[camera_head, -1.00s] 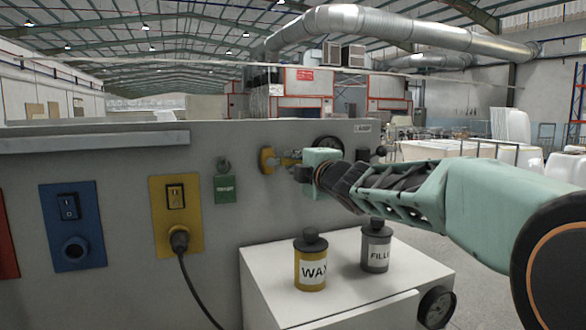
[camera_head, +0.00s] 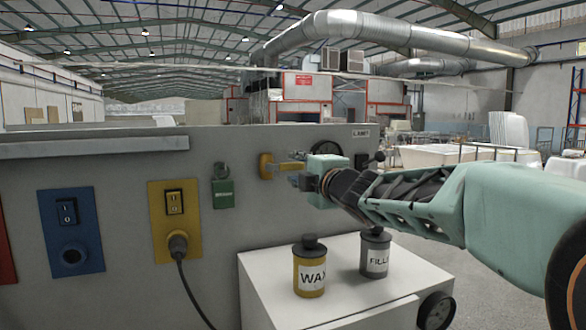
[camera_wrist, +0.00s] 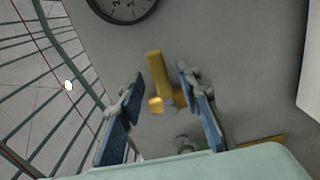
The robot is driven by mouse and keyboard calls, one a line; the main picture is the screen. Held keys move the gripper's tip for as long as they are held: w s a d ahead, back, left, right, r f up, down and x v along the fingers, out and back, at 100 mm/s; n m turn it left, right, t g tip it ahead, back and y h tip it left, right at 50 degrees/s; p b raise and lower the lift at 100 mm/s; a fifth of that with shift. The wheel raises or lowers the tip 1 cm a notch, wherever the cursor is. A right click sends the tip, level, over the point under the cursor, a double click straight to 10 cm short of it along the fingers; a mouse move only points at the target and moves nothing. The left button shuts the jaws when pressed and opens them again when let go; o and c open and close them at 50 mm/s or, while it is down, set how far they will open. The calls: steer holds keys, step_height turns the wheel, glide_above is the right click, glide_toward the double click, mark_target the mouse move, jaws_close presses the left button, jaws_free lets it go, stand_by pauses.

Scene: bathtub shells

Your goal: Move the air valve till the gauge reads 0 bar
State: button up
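The yellow air valve (camera_head: 266,166) is on the grey panel, its handle pointing right toward my gripper (camera_head: 298,170). In the wrist view the yellow handle (camera_wrist: 158,72) shows between the two blue fingers of my gripper (camera_wrist: 160,76). The fingers are spread, with visible gaps on both sides of the handle, so my gripper is open. A round dark-rimmed gauge (camera_head: 326,147) sits right of the valve, partly hidden by my gripper. In the wrist view the gauge (camera_wrist: 125,8) is cut off by the top edge, and its reading cannot be told.
A white cabinet (camera_head: 270,285) below bears a yellow WAX bottle (camera_head: 310,270) and a grey FILL bottle (camera_head: 375,255). Left on the panel are a green plate (camera_head: 223,194), a yellow switch plate with a plugged cable (camera_head: 174,222) and a blue switch plate (camera_head: 72,228).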

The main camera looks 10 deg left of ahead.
steer(key=shift+v, duration=2.35)
